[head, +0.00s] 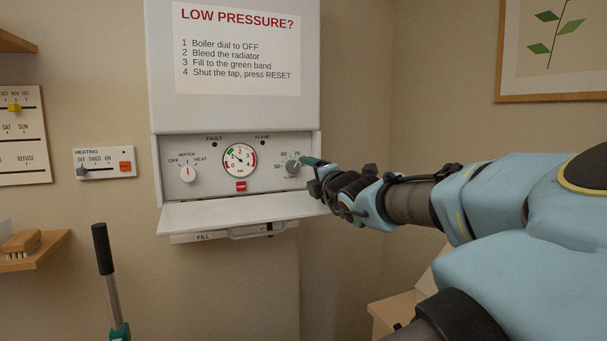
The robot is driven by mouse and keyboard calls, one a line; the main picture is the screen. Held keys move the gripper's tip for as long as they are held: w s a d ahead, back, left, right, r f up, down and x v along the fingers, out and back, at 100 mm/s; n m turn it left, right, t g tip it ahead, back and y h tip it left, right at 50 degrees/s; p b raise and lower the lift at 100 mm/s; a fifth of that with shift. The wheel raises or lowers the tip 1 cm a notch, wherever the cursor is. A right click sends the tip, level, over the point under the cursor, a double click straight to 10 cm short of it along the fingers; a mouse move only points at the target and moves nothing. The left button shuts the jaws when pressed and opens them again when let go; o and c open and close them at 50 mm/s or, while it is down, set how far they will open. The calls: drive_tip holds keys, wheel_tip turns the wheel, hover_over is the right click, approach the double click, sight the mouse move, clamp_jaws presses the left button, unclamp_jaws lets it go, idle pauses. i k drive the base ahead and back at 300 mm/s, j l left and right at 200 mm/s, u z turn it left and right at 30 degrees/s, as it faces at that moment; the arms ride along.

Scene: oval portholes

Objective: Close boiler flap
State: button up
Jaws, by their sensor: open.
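The white boiler (235,110) hangs on the wall with its flap (245,210) folded down, jutting out roughly level below the grey control panel (215,185). The panel is exposed, with a water/heat dial (187,173), a round pressure gauge (240,160), a small red button (241,186) and a flow knob (293,167) at the right. My gripper (311,162) is at the panel's right end, beside the flow knob and above the flap's right end. Its teal fingertip shows next to the knob; whether it touches is unclear. Nothing shows held in it.
A FILL strip (205,237) with a grey handle (256,229) sits under the flap. A heating switch (104,164) and a shelf with a brush (22,241) are at left. A black-handled pole (104,250) stands in front. A wooden box (395,310) is lower right.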

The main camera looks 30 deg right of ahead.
sight(185, 218)
drive_tip(key=k+j, duration=0.1)
drive_tip(key=k, duration=0.4)
drive_tip(key=k+j, duration=0.1)
drive_tip(key=k, duration=0.4)
